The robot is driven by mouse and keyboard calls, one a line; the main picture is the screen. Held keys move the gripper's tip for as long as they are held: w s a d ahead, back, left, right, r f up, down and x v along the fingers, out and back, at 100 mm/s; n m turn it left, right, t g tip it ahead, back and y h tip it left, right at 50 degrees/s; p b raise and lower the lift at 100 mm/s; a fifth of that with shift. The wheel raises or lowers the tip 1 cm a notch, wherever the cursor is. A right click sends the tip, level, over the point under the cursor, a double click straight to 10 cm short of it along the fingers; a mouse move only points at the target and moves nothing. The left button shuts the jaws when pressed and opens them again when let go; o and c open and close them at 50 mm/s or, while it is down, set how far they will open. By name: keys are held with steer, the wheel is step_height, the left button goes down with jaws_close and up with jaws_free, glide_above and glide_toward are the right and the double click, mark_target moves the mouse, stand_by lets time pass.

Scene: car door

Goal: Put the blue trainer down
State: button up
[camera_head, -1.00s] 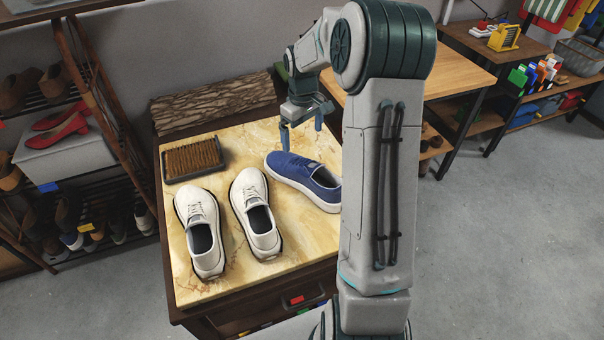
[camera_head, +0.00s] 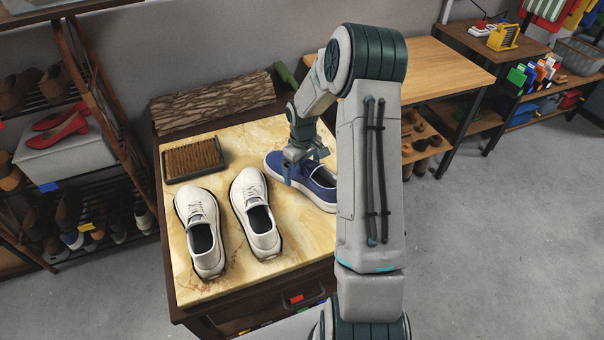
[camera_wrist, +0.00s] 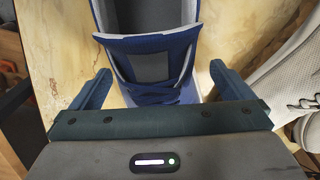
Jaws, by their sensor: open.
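The blue trainer (camera_head: 317,187) rests on the marble-patterned top of the cabinet (camera_head: 290,275), right of two white trainers. My gripper (camera_head: 303,176) is low over its front part, with the jaws open. My arm hides part of the blue trainer's right end in the head view.
Two white trainers, the left (camera_head: 200,230) and the right (camera_head: 256,213), stand close on the left. A brush (camera_head: 194,158) lies behind them, and a bark-patterned block (camera_head: 212,100) is at the back. The cabinet top's front is bare.

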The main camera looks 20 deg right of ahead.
steer(key=shift+f, duration=0.3)
steer(key=c, duration=1.2)
steer(key=shift+r, duration=0.55)
steer(key=shift+c, duration=0.2)
steer(key=r, duration=0.3)
steer(key=shift+s+d+r, duration=0.2)
steer(key=shift+d+r, duration=0.05)
steer(key=shift+r, duration=0.05)
steer(key=s+d+r+b, duration=0.1)
steer(key=s+d+r, duration=0.5)
steer(key=s+d, duration=0.1)
steer(key=shift+d+r, duration=0.2)
steer(key=shift+d, duration=0.4)
